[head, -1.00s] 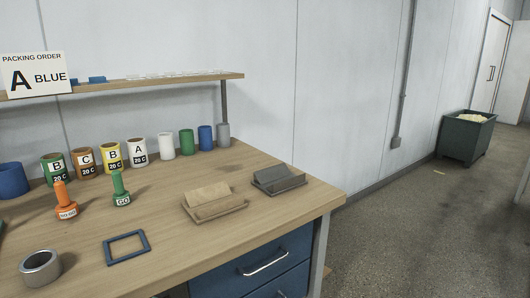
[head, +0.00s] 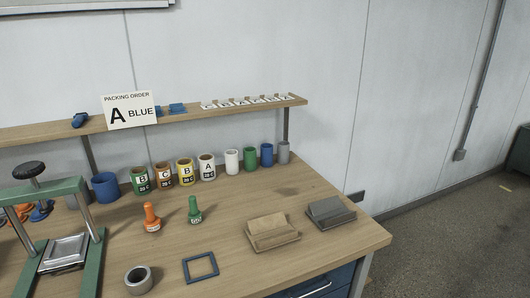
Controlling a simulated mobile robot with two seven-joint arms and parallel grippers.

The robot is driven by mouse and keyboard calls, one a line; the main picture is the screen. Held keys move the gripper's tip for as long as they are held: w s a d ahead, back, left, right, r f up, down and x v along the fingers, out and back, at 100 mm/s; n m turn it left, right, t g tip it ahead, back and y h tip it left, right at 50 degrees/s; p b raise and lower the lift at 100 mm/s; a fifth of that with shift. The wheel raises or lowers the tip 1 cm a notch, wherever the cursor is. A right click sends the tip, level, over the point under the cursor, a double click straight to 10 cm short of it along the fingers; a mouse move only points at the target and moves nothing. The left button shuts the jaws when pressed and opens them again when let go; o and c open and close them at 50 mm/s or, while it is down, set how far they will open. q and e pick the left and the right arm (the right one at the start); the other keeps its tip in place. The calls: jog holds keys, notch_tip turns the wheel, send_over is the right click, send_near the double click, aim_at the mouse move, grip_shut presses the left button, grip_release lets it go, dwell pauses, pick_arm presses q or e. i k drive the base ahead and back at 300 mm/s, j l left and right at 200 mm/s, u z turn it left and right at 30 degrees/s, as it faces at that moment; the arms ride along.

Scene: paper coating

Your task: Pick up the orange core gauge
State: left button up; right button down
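The orange core gauge (head: 151,217) stands upright on the wooden bench in the head view, with a pale label on its wide base. A similar green gauge (head: 194,210) stands to its right, apart from it. Neither of my grippers shows in the head view.
A row of labelled and plain cans (head: 186,171) stands behind the gauges. A grey ring (head: 138,279) and a blue frame (head: 187,271) lie in front. A green press (head: 90,250) is at left, two small trays (head: 272,244) at right. A shelf (head: 240,109) overhangs the back.

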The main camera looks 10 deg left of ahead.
aim_at(152, 224)
jog(key=u, duration=1.25)
